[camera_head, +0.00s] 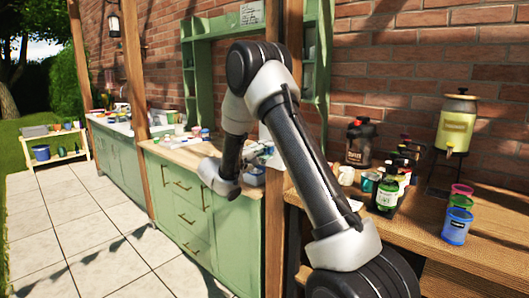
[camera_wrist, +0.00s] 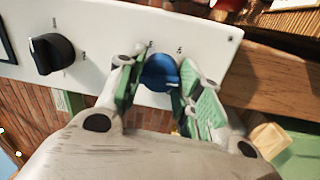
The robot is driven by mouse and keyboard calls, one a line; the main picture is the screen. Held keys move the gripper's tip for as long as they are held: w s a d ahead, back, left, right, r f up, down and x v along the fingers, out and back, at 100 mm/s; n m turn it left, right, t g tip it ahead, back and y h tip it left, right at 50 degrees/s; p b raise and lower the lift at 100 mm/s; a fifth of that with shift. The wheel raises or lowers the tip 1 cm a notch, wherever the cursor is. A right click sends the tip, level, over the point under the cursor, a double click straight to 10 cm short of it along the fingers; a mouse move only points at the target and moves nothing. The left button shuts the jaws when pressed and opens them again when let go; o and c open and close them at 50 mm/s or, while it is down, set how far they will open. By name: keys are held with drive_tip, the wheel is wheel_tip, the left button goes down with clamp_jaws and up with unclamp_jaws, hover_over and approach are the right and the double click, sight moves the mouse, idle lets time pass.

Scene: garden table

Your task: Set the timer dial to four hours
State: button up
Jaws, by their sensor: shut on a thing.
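A blue dial (camera_wrist: 160,72) sits on a white panel (camera_wrist: 105,30) in the wrist view. My gripper (camera_wrist: 161,80) is shut on the blue dial, with one green-padded finger on each side of it. Small dark marks show on the panel above the dial, too small to read for sure. The dial's pointer cannot be made out. A black knob (camera_wrist: 52,53) with marks around it is on the same panel to the left, apart from my fingers. In the head view my arm hides the panel and the dial.
A green cabinet (camera_head: 182,212) with a wooden top stands under my wrist. A wooden post (camera_head: 275,230) rises beside it. The tiled floor is clear.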

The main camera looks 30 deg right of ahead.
drive_tip(key=shift+f, duration=0.1)
idle(0.4)
drive_tip(key=o, duration=1)
drive_tip(key=v, duration=1.2)
